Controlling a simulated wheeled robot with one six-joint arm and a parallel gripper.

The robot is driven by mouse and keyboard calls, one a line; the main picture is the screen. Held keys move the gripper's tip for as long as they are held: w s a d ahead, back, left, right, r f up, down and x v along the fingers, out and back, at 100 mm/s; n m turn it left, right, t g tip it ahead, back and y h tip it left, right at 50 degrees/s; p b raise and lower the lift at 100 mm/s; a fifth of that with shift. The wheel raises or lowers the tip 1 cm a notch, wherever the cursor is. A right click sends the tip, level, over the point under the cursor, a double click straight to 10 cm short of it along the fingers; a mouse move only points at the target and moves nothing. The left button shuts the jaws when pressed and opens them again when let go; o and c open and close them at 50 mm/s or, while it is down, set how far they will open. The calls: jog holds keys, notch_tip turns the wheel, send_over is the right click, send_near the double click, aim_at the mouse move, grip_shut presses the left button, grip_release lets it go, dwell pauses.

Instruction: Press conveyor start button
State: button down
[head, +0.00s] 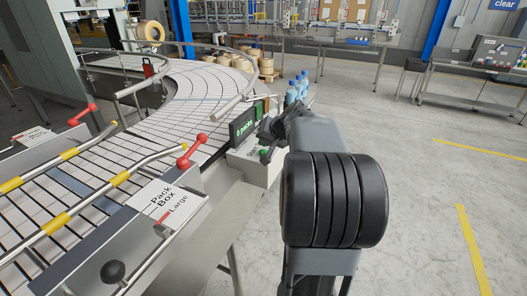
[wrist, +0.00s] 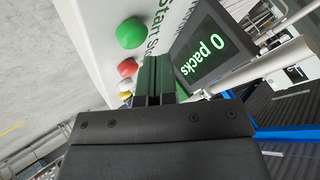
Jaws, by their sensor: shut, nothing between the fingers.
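The control box (head: 249,168) is pale and stands beside the conveyor. The start button, a green dome (wrist: 131,33), is on its panel under the word "Start" in the wrist view. It shows small in the head view (head: 264,152). My gripper (head: 267,133) is over the box with its fingers together and empty. In the wrist view the fingertips (wrist: 155,62) appear to the lower right of the green button, with a gap in the picture. I cannot tell their height above the panel.
A display (wrist: 202,57) reads "0 packs" close by. The curved conveyor (head: 165,85) lies left. Blue-capped bottles (head: 292,92) stand behind my gripper.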

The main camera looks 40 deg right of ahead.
aim_at(265, 151)
jog(key=shift+f+b, duration=0.95)
jog(key=shift+b, duration=0.2)
dwell(0.7)
jog(key=shift+r, duration=0.1)
dwell(0.3)
jog(key=shift+r+p, duration=0.55)
jog(key=shift+r, duration=0.3)
jog(key=shift+r, duration=0.15)
jog(key=shift+r+p, duration=1.65)
jog(key=shift+r, duration=0.75)
jog(key=shift+s, duration=0.1)
